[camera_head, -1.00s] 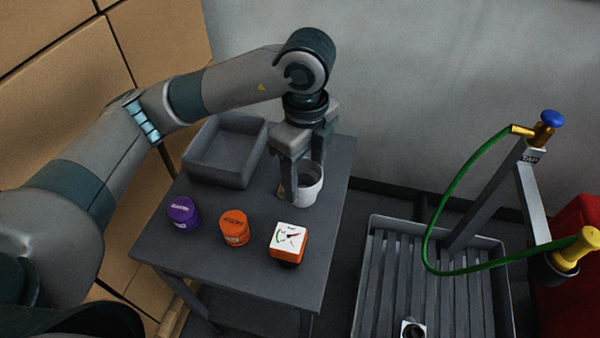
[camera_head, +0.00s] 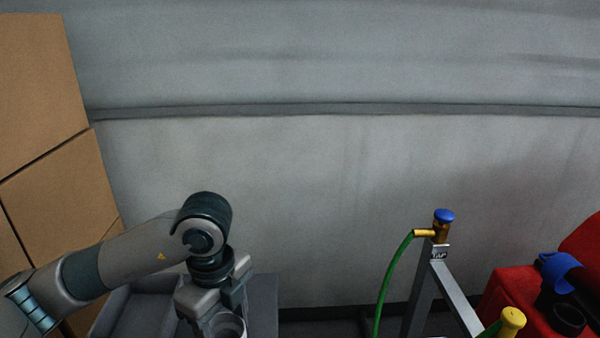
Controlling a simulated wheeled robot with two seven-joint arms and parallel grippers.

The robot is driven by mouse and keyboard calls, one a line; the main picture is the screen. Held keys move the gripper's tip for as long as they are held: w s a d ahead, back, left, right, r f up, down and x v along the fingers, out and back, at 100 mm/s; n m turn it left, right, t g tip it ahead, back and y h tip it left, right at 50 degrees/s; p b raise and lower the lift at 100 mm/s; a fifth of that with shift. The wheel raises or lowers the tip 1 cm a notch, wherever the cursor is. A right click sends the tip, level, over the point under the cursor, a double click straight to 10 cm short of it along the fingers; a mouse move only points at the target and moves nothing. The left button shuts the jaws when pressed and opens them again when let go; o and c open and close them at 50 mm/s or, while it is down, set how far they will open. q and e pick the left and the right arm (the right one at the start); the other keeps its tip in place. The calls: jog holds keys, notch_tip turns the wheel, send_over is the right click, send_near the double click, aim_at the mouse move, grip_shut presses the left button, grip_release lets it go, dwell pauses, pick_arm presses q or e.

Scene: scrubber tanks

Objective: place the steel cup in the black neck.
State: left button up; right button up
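The steel cup (camera_head: 229,325) is a pale grey round cup at the bottom edge of the head view; only its rim and upper part show. My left gripper (camera_head: 222,318) points down at the cup with its fingers at the rim; the lower fingers are cut off or hidden, and I cannot tell if they grip. The black neck (camera_head: 570,319) is a dark round opening on the red tank (camera_head: 507,290) at the lower right, well to the right of the cup. A blue cap (camera_head: 558,272) stands beside the neck. My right gripper is not in view.
A grey bin (camera_head: 140,312) lies left of my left gripper on the grey table (camera_head: 264,295). A metal tap stand (camera_head: 455,295) with a blue-topped brass tap (camera_head: 443,224), green hose (camera_head: 391,280) and yellow nozzle (camera_head: 512,318) stands between cup and tank. Cardboard boxes (camera_head: 45,90) are at left.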

pick_arm(q)
jog(key=m, duration=0.3)
jog(key=a+m, duration=0.1)
jog(key=m, duration=0.2)
jog(key=shift+w+r+m, duration=0.15)
jog(key=shift+w+m, duration=0.05)
jog(key=shift+m, duration=0.1)
jog(key=m, duration=0.5)
jog(key=shift+w+a+r+m, duration=0.1)
jog(key=shift+w+a+m, duration=0.05)
jog(key=shift+a+m, duration=0.2)
jog(key=m, duration=0.5)
jog(key=shift+w+a+r, duration=0.1)
jog(key=shift+w+a, duration=0.1)
jog(key=shift+a, duration=0.2)
jog(key=m, duration=0.4)
jog(key=a+m, duration=0.1)
jog(key=m, duration=0.2)
jog(key=shift+w+r, duration=0.15)
jog(key=shift+w, duration=0.05)
jog(key=a+m, duration=0.1)
jog(key=m, duration=0.7)
jog(key=a+m, duration=0.1)
jog(key=m, duration=0.7)
jog(key=w+a+r+m, duration=0.1)
jog(key=m, duration=0.7)
jog(key=shift+w+a, duration=0.1)
jog(key=shift+a, duration=0.1)
jog(key=shift+r, duration=0.1)
jog(key=shift+d, duration=0.1)
